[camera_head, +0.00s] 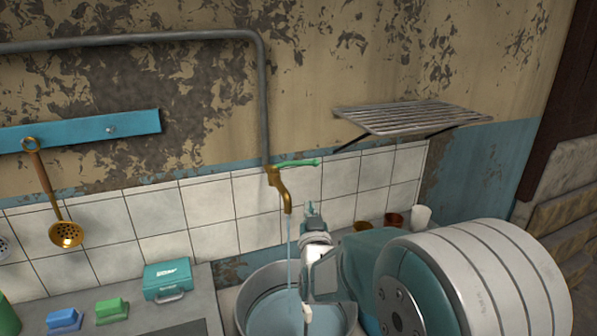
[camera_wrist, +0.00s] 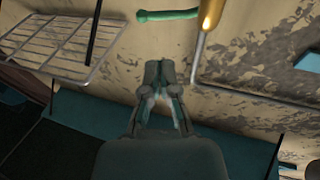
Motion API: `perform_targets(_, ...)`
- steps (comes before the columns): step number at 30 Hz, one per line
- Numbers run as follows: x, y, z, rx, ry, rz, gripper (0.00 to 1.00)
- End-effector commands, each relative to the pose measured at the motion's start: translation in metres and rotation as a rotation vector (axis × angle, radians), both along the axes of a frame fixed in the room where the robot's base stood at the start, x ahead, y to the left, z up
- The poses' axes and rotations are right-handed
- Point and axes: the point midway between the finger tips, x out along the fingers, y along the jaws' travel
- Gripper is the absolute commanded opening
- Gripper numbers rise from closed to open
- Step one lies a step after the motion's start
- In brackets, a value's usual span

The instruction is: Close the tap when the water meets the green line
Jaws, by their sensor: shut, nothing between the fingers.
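The brass tap (camera_head: 285,192) has a green handle (camera_head: 299,163) that points right, and a thin water stream (camera_head: 291,250) falls from its spout. The stream runs into a grey metal pot (camera_head: 240,296), which holds bluish water (camera_head: 268,314). I cannot make out a green line in the pot; my arm hides its right part. My gripper (camera_head: 311,208) is shut and empty, right of the spout and below the handle in the picture. In the wrist view my gripper (camera_wrist: 160,68) points toward the green handle (camera_wrist: 168,14), with a gap between them. The tap (camera_wrist: 209,14) is at upper right.
A wire rack (camera_head: 415,117) is fixed to the wall at upper right. Cups (camera_head: 421,216) stand behind my arm. A teal box (camera_head: 167,280) and sponges (camera_head: 111,310) lie on the left counter. A pipe (camera_head: 263,105) runs down the wall to the tap.

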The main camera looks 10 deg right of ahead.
Motion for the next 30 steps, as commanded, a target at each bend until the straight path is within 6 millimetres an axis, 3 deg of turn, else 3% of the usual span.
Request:
perform_targets(5, 0.007, 0.001, 0.003, -0.007, -0.013, 0.014, 0.0)
perform_targets(24, 0.112, -0.008, 0.024, -0.007, -0.011, 0.011, 0.0)
perform_targets(30, 0.131, -0.01, 0.028, -0.007, -0.01, 0.011, 0.0)
